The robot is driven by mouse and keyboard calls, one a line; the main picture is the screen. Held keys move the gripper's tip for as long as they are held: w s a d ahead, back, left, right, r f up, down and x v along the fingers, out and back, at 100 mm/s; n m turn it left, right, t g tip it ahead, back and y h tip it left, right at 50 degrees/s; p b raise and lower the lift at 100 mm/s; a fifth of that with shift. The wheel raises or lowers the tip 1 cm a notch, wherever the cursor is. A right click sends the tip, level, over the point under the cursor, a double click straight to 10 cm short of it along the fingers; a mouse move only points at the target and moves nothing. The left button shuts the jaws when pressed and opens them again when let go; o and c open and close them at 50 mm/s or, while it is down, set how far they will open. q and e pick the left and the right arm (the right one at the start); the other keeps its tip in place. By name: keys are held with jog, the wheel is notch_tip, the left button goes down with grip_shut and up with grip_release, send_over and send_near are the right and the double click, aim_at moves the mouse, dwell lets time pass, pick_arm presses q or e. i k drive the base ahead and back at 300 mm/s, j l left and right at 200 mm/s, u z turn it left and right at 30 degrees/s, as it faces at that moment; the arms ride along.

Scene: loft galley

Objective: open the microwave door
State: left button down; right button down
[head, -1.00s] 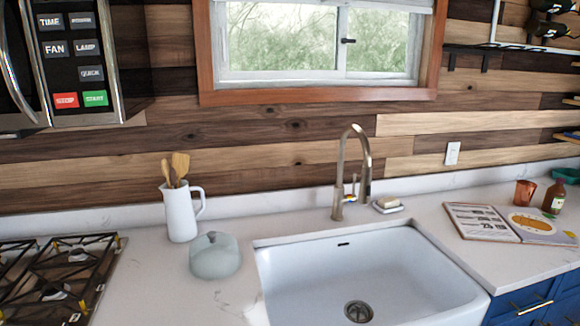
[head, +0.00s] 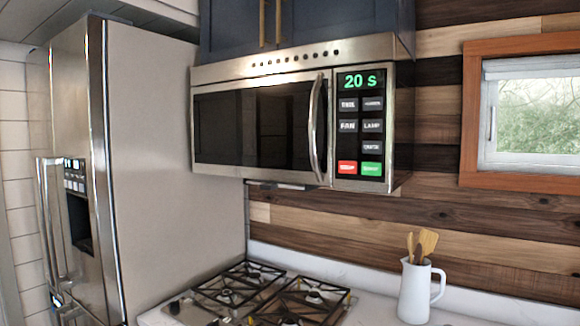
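The microwave (head: 290,120) hangs above the stove in the head view, under dark blue cabinets. It has a steel frame and a dark glass door (head: 250,125), which is shut. A curved upright steel handle (head: 316,127) sits at the door's right edge. Right of it is a control panel (head: 360,130) with a green display reading 20 S, several grey keys, a red key and a green key. Neither of my grippers is in view.
A gas stove (head: 270,295) lies below the microwave. A tall steel fridge (head: 170,170) stands to its left. A white jug (head: 414,290) with wooden utensils stands on the counter at the right. A wood-framed window (head: 530,115) is at the far right. The space before the microwave looks clear.

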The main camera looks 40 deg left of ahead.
aim_at(279, 129)
jog(key=k+u, duration=0.2)
jog(key=u, duration=1)
